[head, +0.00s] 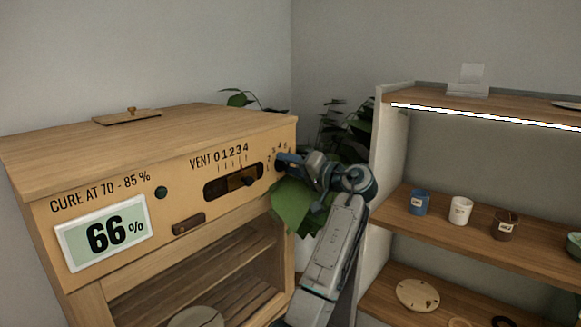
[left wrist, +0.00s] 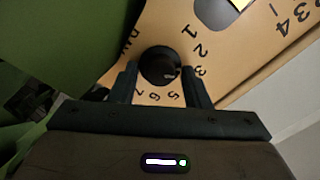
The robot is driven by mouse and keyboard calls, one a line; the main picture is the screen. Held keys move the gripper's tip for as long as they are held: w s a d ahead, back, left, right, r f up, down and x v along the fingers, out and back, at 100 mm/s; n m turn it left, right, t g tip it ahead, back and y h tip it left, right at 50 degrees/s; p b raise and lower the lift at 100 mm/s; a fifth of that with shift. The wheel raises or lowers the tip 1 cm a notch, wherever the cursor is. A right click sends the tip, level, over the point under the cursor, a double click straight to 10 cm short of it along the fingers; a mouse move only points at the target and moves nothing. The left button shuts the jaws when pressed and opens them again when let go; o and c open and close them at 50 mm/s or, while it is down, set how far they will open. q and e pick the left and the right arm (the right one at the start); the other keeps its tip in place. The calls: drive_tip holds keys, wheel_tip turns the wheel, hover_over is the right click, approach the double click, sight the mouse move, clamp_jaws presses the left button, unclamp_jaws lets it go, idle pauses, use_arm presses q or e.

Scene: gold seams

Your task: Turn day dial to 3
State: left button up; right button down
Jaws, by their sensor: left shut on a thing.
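The day dial (left wrist: 158,63) is a round black knob on the wooden front panel, ringed by printed numbers. My left gripper (left wrist: 160,80) is shut on it, one dark finger on each side. A small pale mark on the knob sits toward its lower right in the left wrist view, on the side of the 3; the exact number is unclear because a finger covers part of the ring. In the head view my left gripper (head: 284,161) is at the panel's right end and hides the dial. My right gripper is not in view.
Green leaves (head: 290,205) hang close below my left gripper. A shelf unit (head: 450,235) with cups stands to the right.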

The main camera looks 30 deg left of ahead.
use_arm(q)
drive_tip(key=shift+m, duration=0.5)
drive_tip(key=o, duration=0.7)
drive_tip(key=shift+d+f+b, duration=0.2)
drive_tip(key=shift+d+b, duration=0.25)
drive_tip(key=shift+d, duration=0.05)
drive_tip(key=d+b, duration=0.1)
drive_tip(key=d, duration=0.2)
drive_tip(key=d+b, duration=0.2)
drive_tip(key=d, duration=0.1)
drive_tip(key=d+b, duration=0.1)
drive_tip(key=d, duration=0.2)
drive_tip(key=shift+s+d+r+b, duration=0.2)
drive_tip(key=shift+s+d+b, duration=0.15)
drive_tip(key=shift+s+d, duration=0.05)
